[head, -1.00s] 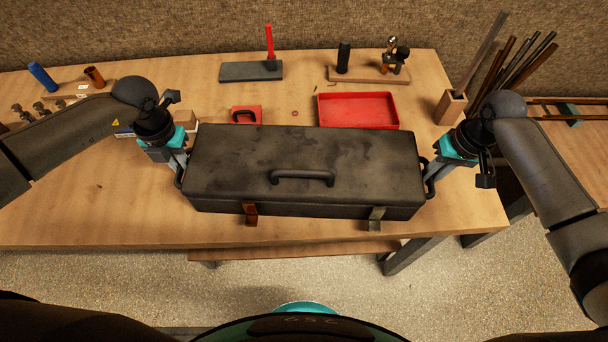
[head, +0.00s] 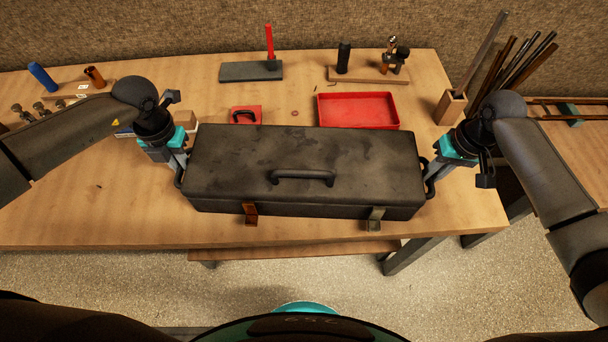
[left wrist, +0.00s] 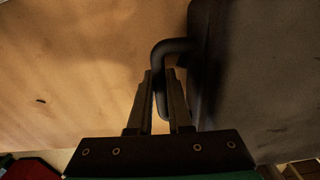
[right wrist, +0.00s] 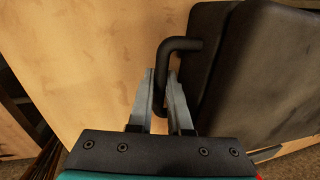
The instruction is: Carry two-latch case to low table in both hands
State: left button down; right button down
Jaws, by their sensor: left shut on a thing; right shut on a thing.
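The two-latch case (head: 240,158) is long, dark and closed, with a top handle and two latches on its near side, one copper-coloured and one grey. It lies level over the front part of the workbench; I cannot tell whether it touches the top. My left gripper (head: 180,166) is shut on the case's left end handle, a dark bar seen in the left wrist view (left wrist: 176,48). My right gripper (head: 432,170) is shut on the right end handle, also seen in the right wrist view (right wrist: 178,46). The case's underside is hidden.
The wooden workbench (head: 80,210) holds a red tray (head: 358,96), a small red block (head: 246,115), a dark plate with a red-handled tool (head: 250,71) and a rod holder (head: 450,107). A lower wooden surface (head: 300,250) shows below the bench's front edge. Speckled floor lies in front.

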pick_arm(q)
jog(key=shift+w+r, duration=0.1)
jog(key=shift+r, duration=0.15)
pick_arm(e)
jog(key=shift+w+r, duration=0.1)
jog(key=shift+r, duration=0.15)
